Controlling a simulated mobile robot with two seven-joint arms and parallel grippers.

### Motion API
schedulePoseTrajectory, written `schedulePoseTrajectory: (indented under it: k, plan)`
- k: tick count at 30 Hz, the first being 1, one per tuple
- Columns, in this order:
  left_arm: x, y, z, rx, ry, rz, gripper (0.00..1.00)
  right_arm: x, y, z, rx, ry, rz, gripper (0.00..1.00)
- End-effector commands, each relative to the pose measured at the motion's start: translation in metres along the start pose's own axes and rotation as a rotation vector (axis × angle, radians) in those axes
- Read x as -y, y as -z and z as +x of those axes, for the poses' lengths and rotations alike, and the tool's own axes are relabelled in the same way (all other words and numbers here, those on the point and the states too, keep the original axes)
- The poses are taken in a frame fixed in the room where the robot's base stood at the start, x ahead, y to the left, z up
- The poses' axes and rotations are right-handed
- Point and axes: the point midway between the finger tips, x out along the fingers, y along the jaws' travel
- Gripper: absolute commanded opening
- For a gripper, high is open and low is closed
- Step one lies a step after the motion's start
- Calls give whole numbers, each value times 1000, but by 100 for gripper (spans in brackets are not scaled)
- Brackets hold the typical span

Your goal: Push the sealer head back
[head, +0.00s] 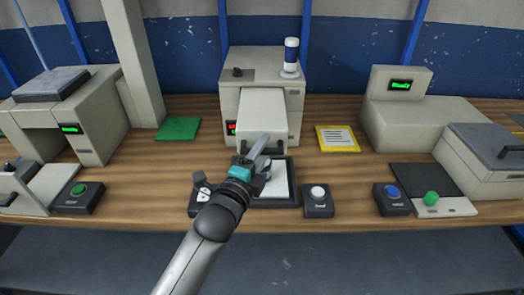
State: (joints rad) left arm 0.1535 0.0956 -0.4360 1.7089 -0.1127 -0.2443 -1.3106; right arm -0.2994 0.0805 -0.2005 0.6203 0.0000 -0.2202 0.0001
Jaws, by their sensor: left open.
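The sealer head (266,112) is a pale beige block at the middle of the bench, sticking out toward me from the larger machine body (230,97). A dark handle shows at its front lower edge, partly hidden by my gripper. My left gripper (262,150) is open, its fingertips close to the sealer head's front; I cannot tell whether they touch it. Below lies a dark-framed tray with a white sheet (279,180), partly covered by the gripper. My right gripper is not in view.
A button box (318,200) with a white button stands right of the tray, and a dark control box (198,200) stands left. A green pad (178,129) and a yellow-edged card (337,138) lie beside the machine. Other machines stand at both sides.

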Motion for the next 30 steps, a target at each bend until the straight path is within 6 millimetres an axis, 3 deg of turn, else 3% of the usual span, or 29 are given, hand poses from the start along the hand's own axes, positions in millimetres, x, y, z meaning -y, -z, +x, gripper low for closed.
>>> schedulePoseTrajectory:
  k: [2,14,30]
  plan:
    - [0,0,0,0,0,0,45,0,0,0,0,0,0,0]
    - [0,0,0,0,0,0,0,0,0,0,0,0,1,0]
    - [0,0,0,0,0,0,0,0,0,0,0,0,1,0]
